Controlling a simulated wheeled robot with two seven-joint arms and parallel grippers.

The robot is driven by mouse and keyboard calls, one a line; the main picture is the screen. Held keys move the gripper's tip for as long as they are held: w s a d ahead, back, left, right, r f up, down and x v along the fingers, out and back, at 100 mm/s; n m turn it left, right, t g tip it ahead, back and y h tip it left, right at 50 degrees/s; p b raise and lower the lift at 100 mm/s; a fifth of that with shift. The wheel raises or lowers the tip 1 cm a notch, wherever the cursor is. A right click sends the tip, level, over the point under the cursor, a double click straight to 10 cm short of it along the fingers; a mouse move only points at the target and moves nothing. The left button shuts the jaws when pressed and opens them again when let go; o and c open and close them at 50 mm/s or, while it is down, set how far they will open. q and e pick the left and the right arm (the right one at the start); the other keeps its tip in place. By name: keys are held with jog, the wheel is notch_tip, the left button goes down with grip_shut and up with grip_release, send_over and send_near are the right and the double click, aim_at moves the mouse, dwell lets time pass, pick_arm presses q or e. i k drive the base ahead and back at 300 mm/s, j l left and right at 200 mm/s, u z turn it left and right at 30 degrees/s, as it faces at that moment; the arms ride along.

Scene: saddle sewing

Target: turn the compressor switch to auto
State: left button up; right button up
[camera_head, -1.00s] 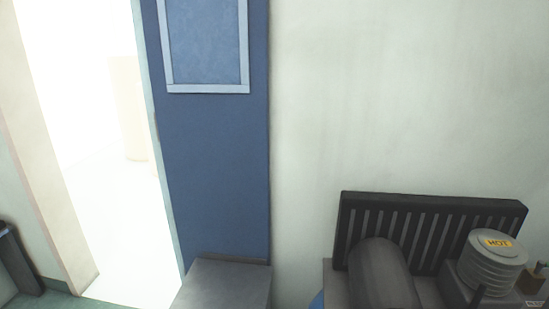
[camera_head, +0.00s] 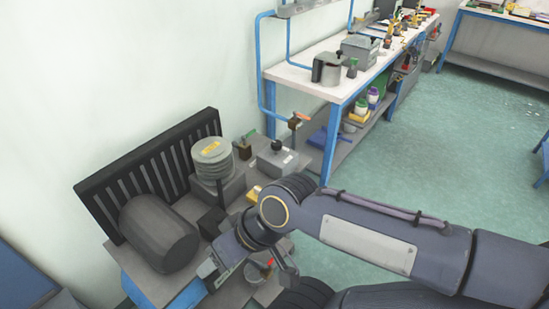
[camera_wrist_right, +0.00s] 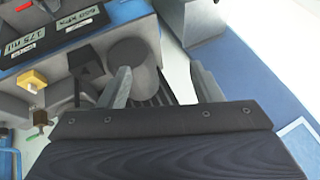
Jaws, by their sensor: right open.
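The compressor stands at lower left in the head view, with a dark motor cylinder (camera_head: 160,235), a ribbed round head (camera_head: 213,160) and a small black box (camera_head: 212,222). My right gripper (camera_head: 255,272) is over its near end, partly hidden by my arm. My left gripper is not in view.
A black slatted guard (camera_head: 140,185) stands behind the compressor against the wall. A grey box with a black knob (camera_head: 277,158) is beyond it. A blue-framed workbench (camera_head: 315,85) with tools runs to the back. Green floor (camera_head: 450,150) is clear at right.

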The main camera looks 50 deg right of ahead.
aim_at(276, 145)
jog(key=z, duration=1.9)
jog(key=i+l+u, duration=0.1)
jog(key=u, duration=0.3)
jog(key=l+u, duration=0.1)
jog(key=u, duration=0.3)
jog(key=i+l+u, duration=0.1)
jog(key=u, duration=0.3)
jog(key=l+u, duration=0.2)
jog(key=u, duration=0.2)
jog(key=l+u, duration=0.25)
jog(key=l, duration=0.4)
jog(key=l+u, duration=0.25)
jog(key=l, duration=0.45)
jog(key=k+l+u, duration=0.1)
jog(key=l+u, duration=0.15)
jog(key=l, duration=0.75)
jog(key=k+l, duration=0.15)
jog(key=l, duration=0.6)
jog(key=k, duration=0.05)
